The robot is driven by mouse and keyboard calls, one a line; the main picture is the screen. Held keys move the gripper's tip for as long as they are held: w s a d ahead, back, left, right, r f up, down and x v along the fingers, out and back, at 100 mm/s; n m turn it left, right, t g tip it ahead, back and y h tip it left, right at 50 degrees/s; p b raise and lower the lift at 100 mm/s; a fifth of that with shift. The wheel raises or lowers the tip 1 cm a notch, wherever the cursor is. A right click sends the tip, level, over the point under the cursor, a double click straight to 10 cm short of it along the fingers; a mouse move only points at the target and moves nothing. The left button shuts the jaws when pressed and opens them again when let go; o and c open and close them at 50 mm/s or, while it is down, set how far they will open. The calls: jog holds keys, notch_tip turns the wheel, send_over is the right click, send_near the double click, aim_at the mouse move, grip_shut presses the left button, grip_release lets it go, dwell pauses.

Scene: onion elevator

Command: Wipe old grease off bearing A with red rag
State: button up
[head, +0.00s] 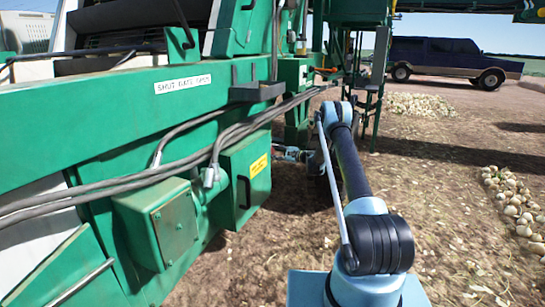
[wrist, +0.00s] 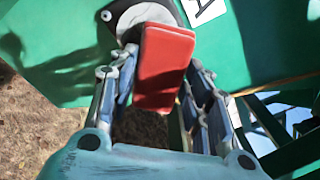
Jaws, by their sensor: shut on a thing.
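My gripper (wrist: 162,68) is shut on a folded red rag (wrist: 165,60), which stands up between its fingers in the wrist view. Just beyond the rag's upper end is a round dark and pale bearing housing (wrist: 132,14) on a green panel. A white plate with a black letter A (wrist: 203,8) is beside it, so I take it as bearing A. The rag overlaps the housing's lower right in the picture; I cannot tell whether they touch. Grease is not clearly seen. In the head view my gripper (head: 290,154) is small beside the green machine, and the rag cannot be made out.
The green machine (head: 100,125) fills the left, with grey cables (head: 215,140) and a green box (head: 245,178) standing out from it. Onion heaps (head: 515,205) lie on the dirt at right. Open ground lies right of my arm.

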jog(key=shift+w+d, duration=0.15)
jog(key=shift+s+a, duration=0.35)
jog(key=shift+s, duration=0.35)
jog(key=shift+s+a, duration=0.3)
jog(key=shift+s, duration=0.4)
jog(key=shift+s+a, duration=0.35)
jog(key=shift+s, duration=0.35)
jog(key=shift+s+a, duration=0.3)
jog(key=shift+s, duration=0.55)
jog(key=shift+s+a, duration=0.25)
jog(key=shift+s, duration=0.6)
jog(key=shift+d+r, duration=0.2)
jog(key=shift+r, duration=0.2)
jog(key=shift+w+d, duration=0.45)
jog(key=shift+w, duration=0.8)
jog(key=shift+w+d, duration=0.4)
jog(key=shift+w, duration=0.9)
jog(key=shift+w+d, duration=0.45)
jog(key=shift+w, duration=0.8)
jog(key=shift+a, duration=0.1)
